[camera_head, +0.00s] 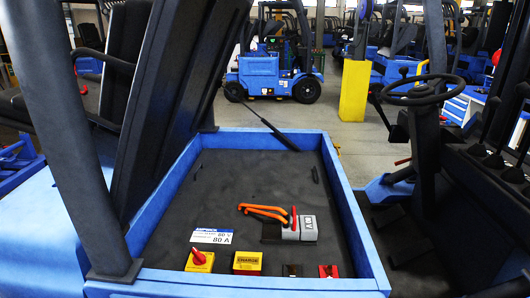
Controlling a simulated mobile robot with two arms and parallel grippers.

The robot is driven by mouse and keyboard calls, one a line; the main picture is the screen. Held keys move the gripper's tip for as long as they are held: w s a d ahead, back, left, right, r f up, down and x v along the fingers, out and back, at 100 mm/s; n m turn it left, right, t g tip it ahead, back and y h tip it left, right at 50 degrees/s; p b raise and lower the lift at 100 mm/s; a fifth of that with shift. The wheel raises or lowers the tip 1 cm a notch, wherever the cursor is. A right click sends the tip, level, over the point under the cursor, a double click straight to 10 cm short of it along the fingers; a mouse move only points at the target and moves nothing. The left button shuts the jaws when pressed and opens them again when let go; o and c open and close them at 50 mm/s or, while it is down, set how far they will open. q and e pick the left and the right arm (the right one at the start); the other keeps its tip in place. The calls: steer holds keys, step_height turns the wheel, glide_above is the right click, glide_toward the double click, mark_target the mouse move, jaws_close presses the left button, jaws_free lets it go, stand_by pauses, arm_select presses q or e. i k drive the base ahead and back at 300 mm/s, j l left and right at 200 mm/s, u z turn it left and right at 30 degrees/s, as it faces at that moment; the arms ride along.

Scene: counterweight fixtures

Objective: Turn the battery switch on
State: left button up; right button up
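A red rotary knob on a yellow base (199,260), which looks like the battery switch, sits at the front left of the open blue-walled battery compartment (258,281). The knob's grip is tilted in the picture; I cannot read any on or off mark. A yellow labelled box (247,263) stands to its right. Neither of my grippers shows in the head view.
A grey connector (300,229) with a red handle and orange cables (264,211) lies mid-compartment. A black terminal (292,270) and a red one (328,271) are at the front. A raised dark cover (185,70) and a pillar (70,130) stand left. A steering wheel (424,90) is right.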

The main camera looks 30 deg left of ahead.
mark_target(199, 259)
steer(key=u, duration=1.65)
steer(key=k+j, duration=0.1)
steer(key=j+z, duration=0.05)
steer(key=j, duration=0.05)
